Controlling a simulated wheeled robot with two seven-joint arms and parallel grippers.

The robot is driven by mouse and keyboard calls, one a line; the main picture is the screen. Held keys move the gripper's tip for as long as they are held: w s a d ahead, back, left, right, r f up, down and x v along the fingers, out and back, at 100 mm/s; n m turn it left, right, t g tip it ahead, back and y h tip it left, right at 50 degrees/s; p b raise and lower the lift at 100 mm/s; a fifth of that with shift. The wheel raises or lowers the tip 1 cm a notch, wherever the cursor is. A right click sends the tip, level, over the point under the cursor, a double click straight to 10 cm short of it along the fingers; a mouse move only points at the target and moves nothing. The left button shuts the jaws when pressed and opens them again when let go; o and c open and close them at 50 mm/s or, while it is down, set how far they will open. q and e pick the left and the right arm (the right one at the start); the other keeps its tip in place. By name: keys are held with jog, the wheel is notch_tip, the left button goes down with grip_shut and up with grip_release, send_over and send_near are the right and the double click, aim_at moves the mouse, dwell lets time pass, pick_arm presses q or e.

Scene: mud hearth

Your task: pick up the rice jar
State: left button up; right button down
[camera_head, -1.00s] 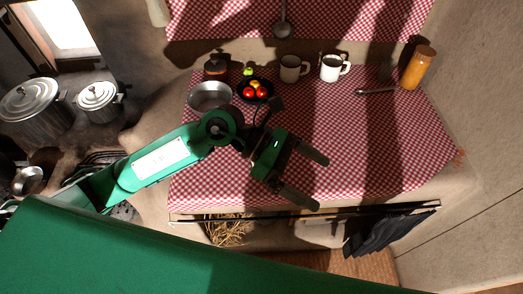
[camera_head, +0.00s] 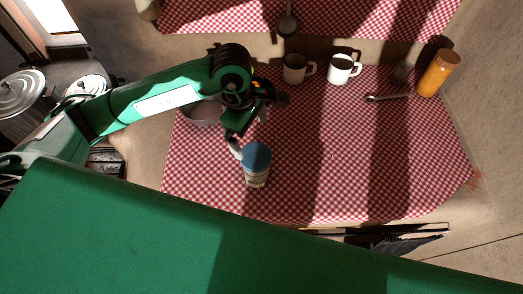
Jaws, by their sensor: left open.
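A jar with a blue lid and pale contents (camera_head: 257,170), which looks like the rice jar, stands upright on the red checked cloth near the front edge. My left gripper (camera_head: 238,146) is at its far left side, pointing down, with a finger close by the lid. I cannot tell whether the finger touches the jar. The gripper is open; its other finger is hard to make out. My right gripper is not in view.
An orange jar (camera_head: 435,78) and a spoon (camera_head: 388,97) are at the back right. A metal bowl (camera_head: 202,112) is partly under my left arm. The cloth right of the blue-lidded jar is clear.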

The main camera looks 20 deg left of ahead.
aim_at(256, 155)
pick_arm(q)
jog(key=shift+w+f+p, duration=0.25)
jog(key=shift+f+p, duration=0.1)
jog(key=shift+f, duration=0.4)
jog(key=f, duration=0.2)
jog(key=f+p, duration=0.1)
jog(key=d+f, duration=0.1)
jog(key=f, duration=0.1)
jog(key=shift+s+f+p, duration=0.3)
jog(key=shift+s+f, duration=0.05)
jog(key=shift+s, duration=0.05)
jog(key=shift+w+f, duration=0.1)
jog(key=shift+f, duration=0.25)
jog(key=shift+s+d+f+p, duration=0.15)
jog(key=shift+s+f+p, duration=0.05)
jog(key=shift+f+p, duration=0.7)
notch_tip(256, 155, down, 3)
jog(key=shift+d+f+p, duration=0.1)
jog(key=shift+d+p, duration=0.05)
jog(key=shift+p, duration=0.55)
jog(key=shift+f, duration=0.25)
jog(key=c, duration=1.2)
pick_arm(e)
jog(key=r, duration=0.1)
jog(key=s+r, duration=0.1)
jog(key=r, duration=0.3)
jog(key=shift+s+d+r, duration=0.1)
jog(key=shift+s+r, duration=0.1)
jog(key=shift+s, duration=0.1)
